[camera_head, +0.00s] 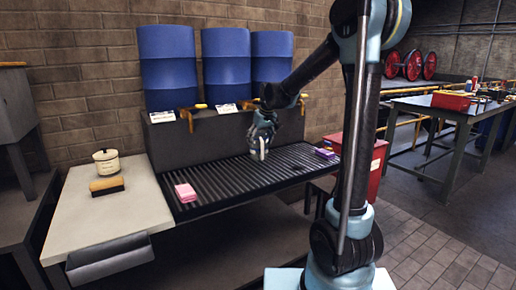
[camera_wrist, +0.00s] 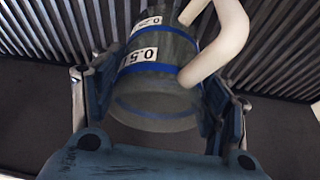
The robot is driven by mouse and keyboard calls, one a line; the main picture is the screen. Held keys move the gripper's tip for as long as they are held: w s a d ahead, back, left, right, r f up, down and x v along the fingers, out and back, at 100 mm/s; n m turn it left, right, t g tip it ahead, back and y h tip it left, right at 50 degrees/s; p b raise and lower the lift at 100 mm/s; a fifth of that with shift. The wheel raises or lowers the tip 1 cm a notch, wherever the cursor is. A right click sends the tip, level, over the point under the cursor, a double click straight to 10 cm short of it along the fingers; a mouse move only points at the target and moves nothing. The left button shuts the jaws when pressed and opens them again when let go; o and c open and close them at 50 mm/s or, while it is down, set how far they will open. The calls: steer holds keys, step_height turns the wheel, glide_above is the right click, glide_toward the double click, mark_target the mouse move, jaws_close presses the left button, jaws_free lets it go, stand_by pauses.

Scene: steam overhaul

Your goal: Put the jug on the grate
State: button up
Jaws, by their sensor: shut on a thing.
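The jug (camera_wrist: 157,68) is a grey translucent vessel with blue bands, a white "0.5" label and a white handle. My gripper (camera_wrist: 155,105) is shut around its body in the wrist view. In the head view my gripper (camera_head: 262,135) is over the middle of the grate (camera_head: 225,186), and the jug (camera_head: 258,152) shows small and pale below it. The grate is a dark ribbed surface in front of the barrels. I cannot tell whether the jug's base touches the slats.
A pink block (camera_head: 186,193) and a purple block (camera_head: 326,153) lie on the grate. Blue barrels (camera_head: 166,68) with taps stand behind it. A pale side table (camera_head: 92,216) at the left holds a white pot (camera_head: 106,162) and a brush (camera_head: 107,186). A red bin (camera_head: 368,165) stands to the right.

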mark_target(258, 145)
steer(key=shift+w+a, duration=0.5)
steer(key=shift+w, duration=0.4)
steer(key=shift+f, duration=1.8)
steer(key=o, duration=1.2)
steer(key=shift+r, duration=0.1)
